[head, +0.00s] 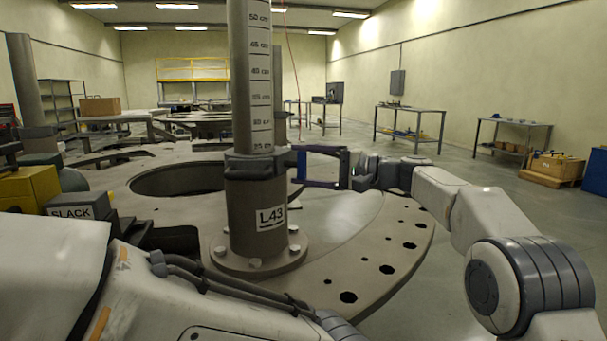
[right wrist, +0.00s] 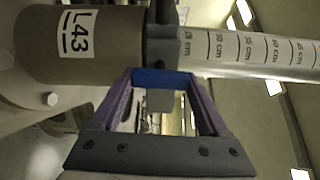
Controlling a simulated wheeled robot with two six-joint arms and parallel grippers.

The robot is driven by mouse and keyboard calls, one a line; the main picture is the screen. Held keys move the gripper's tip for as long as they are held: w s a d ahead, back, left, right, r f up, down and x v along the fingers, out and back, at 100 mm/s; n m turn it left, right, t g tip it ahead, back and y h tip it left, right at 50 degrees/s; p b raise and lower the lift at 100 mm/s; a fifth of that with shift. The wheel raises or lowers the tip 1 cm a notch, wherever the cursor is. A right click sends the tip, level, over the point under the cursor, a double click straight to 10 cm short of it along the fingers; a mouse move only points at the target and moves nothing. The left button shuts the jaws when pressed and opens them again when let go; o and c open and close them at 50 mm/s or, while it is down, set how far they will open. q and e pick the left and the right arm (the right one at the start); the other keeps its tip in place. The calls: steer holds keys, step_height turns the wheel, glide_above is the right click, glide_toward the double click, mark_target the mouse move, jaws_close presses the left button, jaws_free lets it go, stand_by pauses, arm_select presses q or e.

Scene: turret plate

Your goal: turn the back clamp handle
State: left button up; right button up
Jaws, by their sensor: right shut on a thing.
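A grey post (head: 256,215) labelled L43 stands upright on the round plate, with a scaled tube (head: 252,80) rising out of it. A dark clamp collar (head: 250,164) wraps the joint between post and tube. My right gripper (head: 299,166) reaches in from the right, level with the collar. In the right wrist view, its two purple fingers end at a blue clamp handle (right wrist: 162,77) beside the dark collar (right wrist: 163,45), and they are shut on it. My left arm crosses the bottom of the head view; its gripper is out of frame.
The turret plate (head: 340,250) has a large round opening (head: 180,180) left of the post and a row of holes along its right edge. A box marked SLACK (head: 80,208) and a yellow block (head: 30,185) stand at the left. Worktables stand far behind.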

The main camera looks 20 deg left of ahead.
steer(key=shift+n, duration=0.4)
steer(key=o, duration=1.2)
steer(key=shift+o, duration=0.2)
steer(key=d+b, duration=0.1)
steer(key=d, duration=0.9)
steer(key=shift+d, duration=0.3)
